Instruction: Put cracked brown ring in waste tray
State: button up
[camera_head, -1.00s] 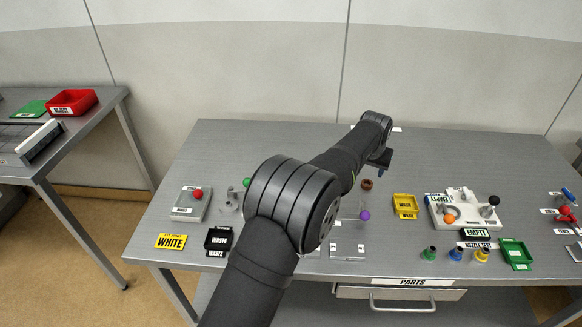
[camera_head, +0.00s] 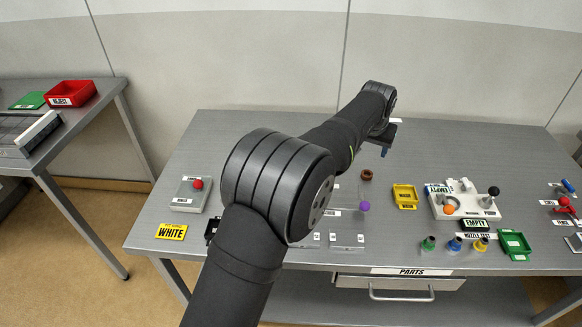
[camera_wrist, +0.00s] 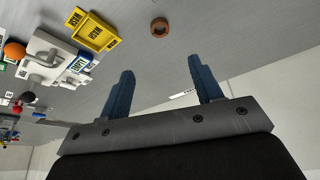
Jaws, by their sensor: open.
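The brown ring (camera_head: 367,174) sits on the table top, just right of my arm in the head view. It also shows in the wrist view (camera_wrist: 159,27), beyond my open fingers and apart from them. A crack cannot be made out at this size. My gripper (camera_wrist: 160,82) is open and empty, with two blue fingers; in the head view only a small blue part (camera_head: 385,151) shows past the wrist. The black waste tray (camera_head: 211,230) is mostly hidden behind my arm; only its left edge shows.
A yellow tray (camera_head: 405,196) stands right of the ring. A purple-topped part (camera_head: 364,206) stands in front of the ring. A white fixture (camera_head: 463,200) with a black knob is further right. The table's back right is clear.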

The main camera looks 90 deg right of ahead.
aim_at(367, 176)
jog(key=x, duration=1.6)
jog(key=shift+f, duration=0.2)
jog(key=c, duration=1.1)
jog(key=shift+r, duration=0.1)
